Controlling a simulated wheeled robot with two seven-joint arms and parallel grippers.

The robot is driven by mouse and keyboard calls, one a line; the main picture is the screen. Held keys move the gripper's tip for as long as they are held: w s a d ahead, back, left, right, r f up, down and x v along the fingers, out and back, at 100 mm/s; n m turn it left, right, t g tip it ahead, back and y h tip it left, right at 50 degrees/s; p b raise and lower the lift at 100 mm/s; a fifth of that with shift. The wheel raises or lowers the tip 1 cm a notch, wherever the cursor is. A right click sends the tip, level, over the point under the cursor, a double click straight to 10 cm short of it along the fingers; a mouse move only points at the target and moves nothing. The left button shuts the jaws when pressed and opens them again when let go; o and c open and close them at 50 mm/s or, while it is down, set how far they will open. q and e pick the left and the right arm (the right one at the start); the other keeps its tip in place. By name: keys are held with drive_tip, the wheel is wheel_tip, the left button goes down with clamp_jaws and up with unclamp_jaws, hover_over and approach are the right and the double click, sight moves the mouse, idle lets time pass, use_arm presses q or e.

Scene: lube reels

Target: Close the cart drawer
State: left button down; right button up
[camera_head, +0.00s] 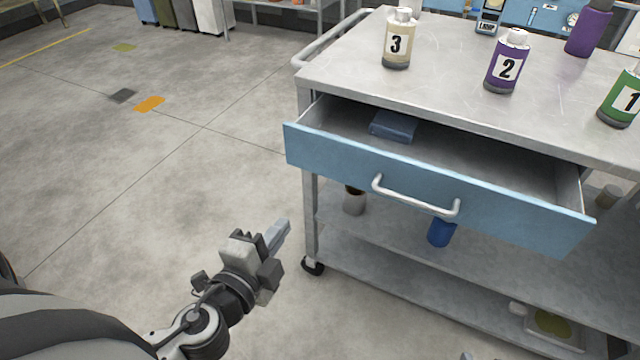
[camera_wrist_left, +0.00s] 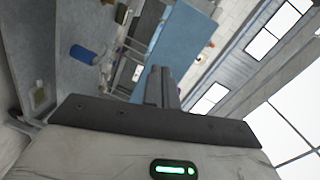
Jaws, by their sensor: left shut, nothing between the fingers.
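The cart drawer (camera_head: 430,188) has a light blue front with a pale bar handle (camera_head: 415,200). It is pulled out from under the grey cart top (camera_head: 440,100), and a dark blue item (camera_head: 393,126) lies inside it. My left gripper (camera_head: 282,228) is shut and empty, left of and below the drawer front, apart from it. In the left wrist view the gripper's fingers (camera_wrist_left: 162,86) are together, with the blue drawer front (camera_wrist_left: 180,45) beyond them. My right gripper is not in view.
Numbered bottles, cream (camera_head: 396,50), purple (camera_head: 507,72) and green (camera_head: 622,100), stand on the cart top. A blue container (camera_head: 441,232) and a grey cup (camera_head: 354,201) stand on the shelf below. The floor left of the cart is clear.

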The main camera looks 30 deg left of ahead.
use_arm(q)
drive_tip(key=r+m+t, duration=0.1)
drive_tip(key=m, duration=0.2)
drive_tip(key=p, duration=0.4)
approach(326, 161)
drive_tip(key=shift+t+h, duration=0.3)
drive_tip(key=w, duration=0.6)
drive_tip(key=shift+a+f, duration=0.1)
drive_tip(key=shift+f, duration=0.05)
drive_tip(key=shift+w, duration=0.4)
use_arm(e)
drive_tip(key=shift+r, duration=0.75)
